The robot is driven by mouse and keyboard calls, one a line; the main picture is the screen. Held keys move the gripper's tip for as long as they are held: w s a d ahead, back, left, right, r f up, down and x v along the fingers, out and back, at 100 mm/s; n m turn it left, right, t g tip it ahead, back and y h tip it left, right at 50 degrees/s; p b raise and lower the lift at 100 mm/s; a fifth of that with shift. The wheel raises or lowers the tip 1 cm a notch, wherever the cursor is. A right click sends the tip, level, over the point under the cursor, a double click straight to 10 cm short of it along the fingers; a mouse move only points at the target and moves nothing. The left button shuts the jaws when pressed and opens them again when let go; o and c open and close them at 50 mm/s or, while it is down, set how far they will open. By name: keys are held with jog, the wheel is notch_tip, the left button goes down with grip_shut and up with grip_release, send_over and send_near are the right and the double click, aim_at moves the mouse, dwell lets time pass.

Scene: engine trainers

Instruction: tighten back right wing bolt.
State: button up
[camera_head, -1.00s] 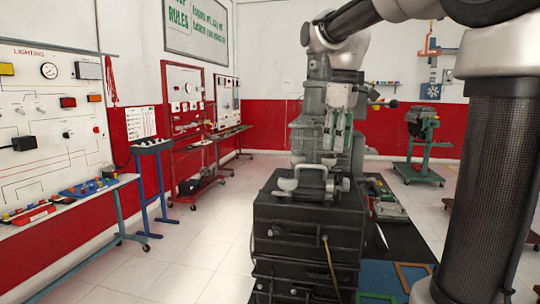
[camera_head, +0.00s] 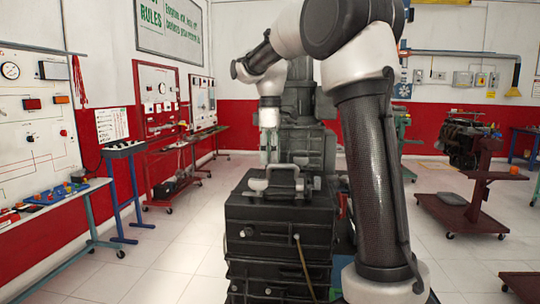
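A tall grey machine (camera_head: 310,146) stands in the middle of the head view, partly hidden by my arm. In front of it is a black cabinet-like block (camera_head: 280,213). Grey metal fittings with a curved handle (camera_head: 284,170) and a pale rounded knob (camera_head: 257,184) sit on its top. I cannot make out which part is the back right wing bolt. My gripper (camera_head: 268,158) points down just above and behind these fittings, in front of the grey machine. Its fingers are too small to tell whether they are open or touch anything.
A bench (camera_head: 62,208) with small parts and wall-mounted training boards (camera_head: 162,97) line the left. A brown-red wheeled stand (camera_head: 462,213) and a dark engine (camera_head: 468,143) are at right. Tiled floor is clear on the left. My arm's thick link fills the right centre.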

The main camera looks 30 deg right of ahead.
jog(key=shift+c, duration=0.2)
grip_shut()
jog(key=shift+m, duration=0.4)
jog(key=m, duration=0.3)
jog(key=shift+m, duration=0.4)
jog(key=m, duration=0.4)
jog(key=shift+m, duration=0.3)
jog(key=m, duration=0.8)
jog(key=shift+m, duration=0.3)
